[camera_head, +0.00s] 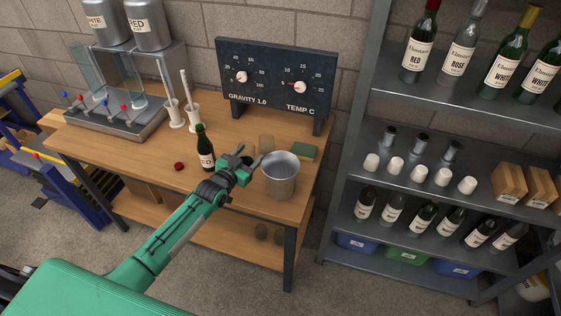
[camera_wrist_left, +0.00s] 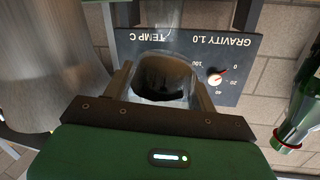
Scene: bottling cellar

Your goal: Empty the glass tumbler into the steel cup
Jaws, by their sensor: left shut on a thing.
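The clear glass tumbler (camera_head: 266,143) shows just beyond my left gripper (camera_head: 248,156) in the head view, above or at the bench top. In the left wrist view the tumbler (camera_wrist_left: 165,75) sits between the two fingers, its round mouth visible and dark inside; I cannot tell how much it holds. My left gripper is shut on it. The steel cup (camera_head: 281,180) stands upright on the bench, right of and nearer than the tumbler. It also fills the left of the left wrist view (camera_wrist_left: 50,60). My right gripper is not in view.
A dark green bottle (camera_head: 205,150) stands just left of my gripper, with a red cap-like thing (camera_head: 179,166) near it. A green and yellow sponge (camera_head: 304,152) lies behind the cup. The gauge panel (camera_head: 275,75) stands at the back. Steel shelves (camera_head: 420,110) stand to the right.

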